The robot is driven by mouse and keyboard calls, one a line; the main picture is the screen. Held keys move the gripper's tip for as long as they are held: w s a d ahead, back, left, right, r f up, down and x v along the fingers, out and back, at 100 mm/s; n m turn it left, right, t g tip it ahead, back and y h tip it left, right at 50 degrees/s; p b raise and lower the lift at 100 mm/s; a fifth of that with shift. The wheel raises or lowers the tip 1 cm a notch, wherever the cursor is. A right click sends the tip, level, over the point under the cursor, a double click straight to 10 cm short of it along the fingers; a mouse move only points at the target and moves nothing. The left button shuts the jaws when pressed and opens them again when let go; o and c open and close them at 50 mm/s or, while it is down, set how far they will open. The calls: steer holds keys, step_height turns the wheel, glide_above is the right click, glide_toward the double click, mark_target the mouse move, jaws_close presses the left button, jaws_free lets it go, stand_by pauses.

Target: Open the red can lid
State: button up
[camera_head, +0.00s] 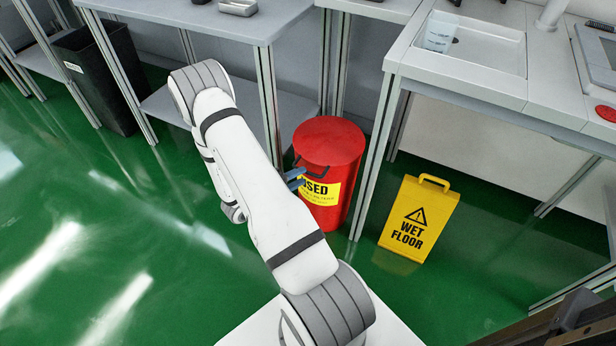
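The red can (344,200) stands upright on the green floor, between the legs of two benches. Its round red lid (329,141) lies flat on top and looks closed. A yellow label with black print is on the can's front, partly covered by my arm. My gripper (296,179) is at the can's left front side, below the lid's rim. Only its dark bluish finger parts show past my white arm, close to a dark handle-like bar on the can. Whether the fingers touch the can or hold anything cannot be seen.
A yellow wet floor sign (419,217) stands right of the can. A grey bench (205,22) is behind and left of it, and a white sink counter (480,75) is at right. A black bin (100,75) stands at the far left. The green floor at left is clear.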

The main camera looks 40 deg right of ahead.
steer(key=d, duration=0.2)
steer(key=d+b, duration=0.1)
steer(key=d, duration=0.1)
steer(key=d+f, duration=0.1)
steer(key=d, duration=0.1)
steer(key=shift+c, duration=0.2)
steer(key=c, duration=0.6)
steer(key=shift+a+f, duration=0.1)
jaws_close()
steer(key=shift+s, duration=0.1)
